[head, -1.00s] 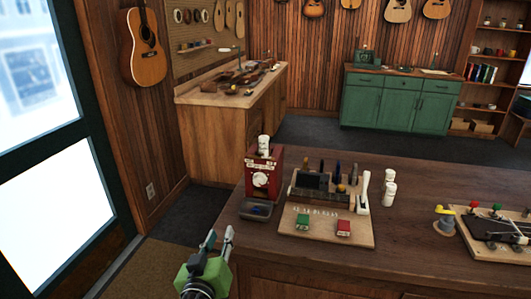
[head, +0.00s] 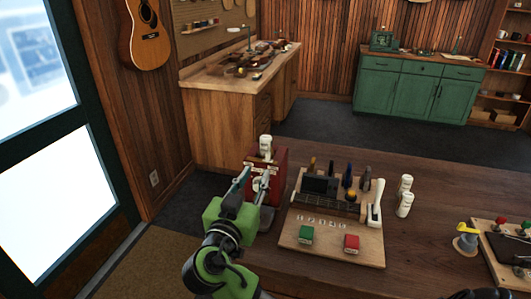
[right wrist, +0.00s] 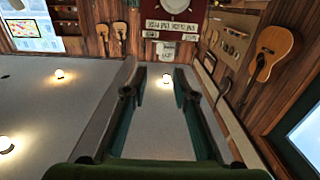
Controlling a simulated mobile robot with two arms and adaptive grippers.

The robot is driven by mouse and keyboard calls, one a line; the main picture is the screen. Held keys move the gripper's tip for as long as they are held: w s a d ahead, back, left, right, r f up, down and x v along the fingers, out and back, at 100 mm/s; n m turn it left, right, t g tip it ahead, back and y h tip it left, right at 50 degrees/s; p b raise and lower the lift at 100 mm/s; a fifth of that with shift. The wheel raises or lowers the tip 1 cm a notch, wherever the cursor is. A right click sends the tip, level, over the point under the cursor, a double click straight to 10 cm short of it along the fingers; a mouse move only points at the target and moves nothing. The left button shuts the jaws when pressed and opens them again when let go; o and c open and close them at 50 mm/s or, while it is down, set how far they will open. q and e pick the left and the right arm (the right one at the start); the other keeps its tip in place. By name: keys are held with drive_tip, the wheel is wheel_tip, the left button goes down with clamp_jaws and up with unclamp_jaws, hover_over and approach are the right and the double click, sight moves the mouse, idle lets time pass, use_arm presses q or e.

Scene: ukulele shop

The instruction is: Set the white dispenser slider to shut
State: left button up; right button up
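The red dispenser (head: 281,166) stands at the left end of the wooden counter, with a white bottle (head: 265,146) on top. In the head view my right gripper (head: 252,178) is in front of it and hides much of its front. In the right wrist view, which looks upside down, the dispenser's red face (right wrist: 152,8) shows at the top edge, with white label strips. A small white part (right wrist: 166,49), perhaps the slider, lies beyond and between my fingertips. Its setting is too small to read. My right gripper's fingers (right wrist: 162,80) are apart and empty. My left gripper does not show.
A dark shape at the bottom right is unclear.

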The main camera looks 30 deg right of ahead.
sight(267, 155)
drive_tip(key=p+x, duration=0.3)
drive_tip(key=x, duration=0.6)
drive_tip(key=shift+d, duration=0.2)
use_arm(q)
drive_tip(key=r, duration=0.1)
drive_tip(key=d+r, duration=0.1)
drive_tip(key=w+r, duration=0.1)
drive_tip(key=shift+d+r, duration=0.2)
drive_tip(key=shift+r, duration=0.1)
use_arm(e)
drive_tip(key=shift+w+d+f, duration=0.1)
drive_tip(key=shift+f, duration=0.05)
clamp_jaws()
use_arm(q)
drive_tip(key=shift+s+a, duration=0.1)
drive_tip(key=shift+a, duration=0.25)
